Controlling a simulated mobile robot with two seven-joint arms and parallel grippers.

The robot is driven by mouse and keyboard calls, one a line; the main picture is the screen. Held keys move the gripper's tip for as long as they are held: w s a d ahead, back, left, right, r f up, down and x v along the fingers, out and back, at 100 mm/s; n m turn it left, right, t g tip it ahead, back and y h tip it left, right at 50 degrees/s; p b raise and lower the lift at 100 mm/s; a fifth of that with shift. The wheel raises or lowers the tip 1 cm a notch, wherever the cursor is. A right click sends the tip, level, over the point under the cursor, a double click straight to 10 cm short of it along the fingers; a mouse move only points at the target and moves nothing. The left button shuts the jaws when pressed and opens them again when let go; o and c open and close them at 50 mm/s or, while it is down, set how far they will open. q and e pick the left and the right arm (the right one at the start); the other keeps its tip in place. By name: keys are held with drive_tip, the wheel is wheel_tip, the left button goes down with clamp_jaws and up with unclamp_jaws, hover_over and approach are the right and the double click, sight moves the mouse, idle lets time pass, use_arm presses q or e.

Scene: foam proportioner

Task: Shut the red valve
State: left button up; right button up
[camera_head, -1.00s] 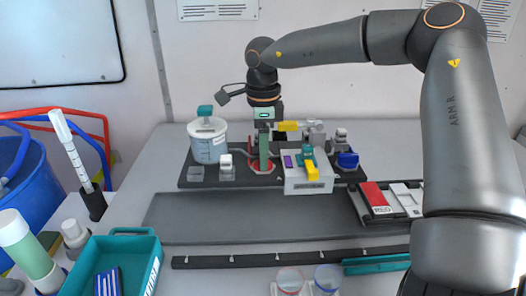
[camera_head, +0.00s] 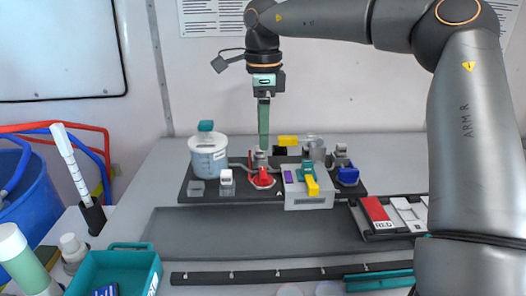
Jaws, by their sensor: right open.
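The red valve (camera_head: 263,180) is on the dark base plate, between the container of liquid and the white box. Its red handle shows clearly, but I cannot tell its exact turn position. My right gripper (camera_head: 264,147) points straight down, with its green fingers above the valve and seemingly apart from it. It is open and holds nothing that I can see. My left gripper is not in view.
A container of liquid (camera_head: 208,160) with a teal top stands left of the valve. The white box (camera_head: 309,198) with a yellow lever and a blue knob (camera_head: 347,176) are to the right. A teal tray (camera_head: 115,270) is at front left. The grey mat (camera_head: 250,230) is clear.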

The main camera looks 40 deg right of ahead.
drive_tip(key=shift+r, duration=1.7)
